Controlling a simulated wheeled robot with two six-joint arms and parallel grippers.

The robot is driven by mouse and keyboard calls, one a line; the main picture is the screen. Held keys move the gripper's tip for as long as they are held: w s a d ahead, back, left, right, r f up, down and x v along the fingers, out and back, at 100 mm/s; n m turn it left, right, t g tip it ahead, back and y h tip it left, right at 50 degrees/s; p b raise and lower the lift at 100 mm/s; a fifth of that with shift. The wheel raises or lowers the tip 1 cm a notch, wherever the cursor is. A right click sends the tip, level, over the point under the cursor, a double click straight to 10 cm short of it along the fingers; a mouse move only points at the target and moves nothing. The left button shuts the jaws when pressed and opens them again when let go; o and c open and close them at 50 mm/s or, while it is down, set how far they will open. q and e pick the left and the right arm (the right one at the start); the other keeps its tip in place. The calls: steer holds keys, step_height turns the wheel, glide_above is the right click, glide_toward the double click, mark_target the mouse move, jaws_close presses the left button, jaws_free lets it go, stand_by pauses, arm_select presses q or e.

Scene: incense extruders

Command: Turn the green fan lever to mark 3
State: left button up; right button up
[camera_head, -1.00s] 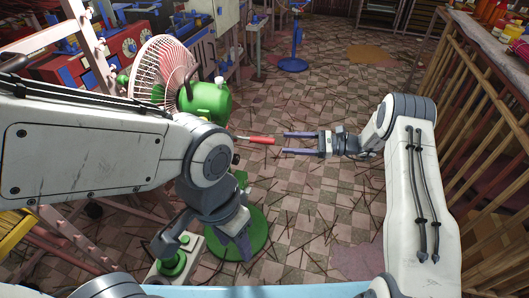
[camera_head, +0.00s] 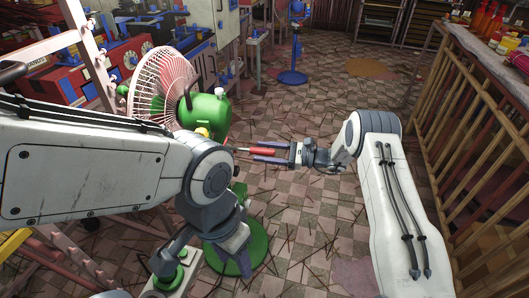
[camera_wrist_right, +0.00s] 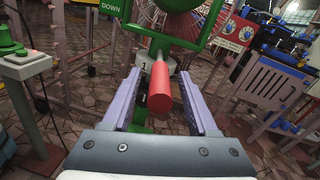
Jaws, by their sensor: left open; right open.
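The green fan (camera_head: 203,110) stands left of centre in the head view, with a pale cage (camera_head: 160,85) and a round green base (camera_head: 245,256). Its lever has a red handle (camera_head: 258,151) that points right. My right gripper (camera_head: 256,153) is open, with its fingers on either side of the red handle. In the right wrist view the handle (camera_wrist_right: 160,92) lies between the purple fingers, with a visible gap on both sides. A mark "1" (camera_wrist_right: 145,67) shows behind it; I cannot make out a mark 3. My left gripper (camera_head: 237,258) hangs open and low, near the fan's base.
A pale box with green buttons (camera_head: 163,284) stands beside my left gripper. A pink ladder-like frame (camera_head: 80,45) stands at the left. A wooden railing (camera_head: 470,150) runs along the right. The tiled floor right of the fan is littered with thin sticks.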

steer(key=shift+c, duration=0.2)
jaws_close()
stand_by(1.2)
